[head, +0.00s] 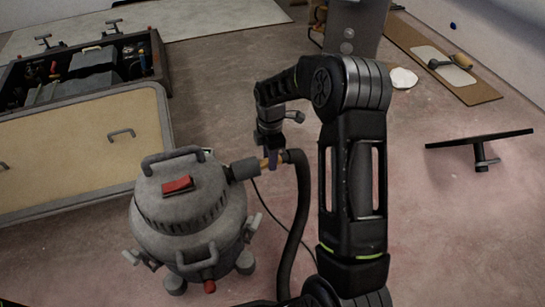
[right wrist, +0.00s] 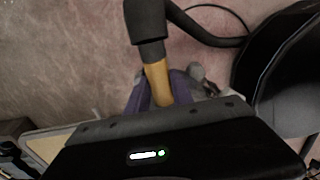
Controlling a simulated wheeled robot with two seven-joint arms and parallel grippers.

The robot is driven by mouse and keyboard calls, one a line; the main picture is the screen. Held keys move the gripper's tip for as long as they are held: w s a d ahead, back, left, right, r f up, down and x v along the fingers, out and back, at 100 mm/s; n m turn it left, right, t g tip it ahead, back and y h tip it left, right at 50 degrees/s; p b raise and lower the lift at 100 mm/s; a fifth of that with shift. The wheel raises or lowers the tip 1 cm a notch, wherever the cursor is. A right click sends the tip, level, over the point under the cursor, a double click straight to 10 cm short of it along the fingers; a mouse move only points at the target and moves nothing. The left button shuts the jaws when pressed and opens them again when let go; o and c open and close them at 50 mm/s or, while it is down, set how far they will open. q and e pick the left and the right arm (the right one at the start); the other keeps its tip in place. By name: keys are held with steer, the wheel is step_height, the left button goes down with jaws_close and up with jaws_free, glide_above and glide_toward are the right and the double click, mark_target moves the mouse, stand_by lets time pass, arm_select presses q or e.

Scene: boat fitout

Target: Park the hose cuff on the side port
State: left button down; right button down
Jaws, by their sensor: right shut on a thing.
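The grey canister vacuum (head: 185,225) stands on the floor at lower left, with a red switch on its lid. A dark, stubby side port (head: 243,169) points right from its upper side. My right gripper (head: 271,160) is shut on the tan hose cuff (head: 263,164), just right of this port. The cuff lines up with the port's mouth and appears to meet it; I cannot tell whether it is seated. In the right wrist view the purple fingers (right wrist: 160,92) grip the tan cuff (right wrist: 157,80), below a dark sleeve. My left gripper is not in view.
The black hose (head: 299,215) hangs from the cuff's right end, with a thin cable nearby. A tan panel (head: 80,150) and a tool crate (head: 160,62) lie left. A board with a trowel (head: 450,65) and a dark flat piece (head: 480,140) lie right.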

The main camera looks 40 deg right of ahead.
steer(key=shift+w+a, duration=0.25)
steer(key=shift+a, duration=0.8)
steer(key=c, duration=1.4)
jaws_free()
steer(key=o, duration=0.4)
steer(key=shift+d, duration=0.1)
steer(key=shift+c, duration=0.2)
steer(key=shift+d, duration=0.15)
steer(key=shift+r, duration=0.15)
step_height(320, 180, up, 8)
steer(key=p, duration=0.2)
steer(key=shift+f+p, duration=0.25)
steer(key=shift+p, duration=0.15)
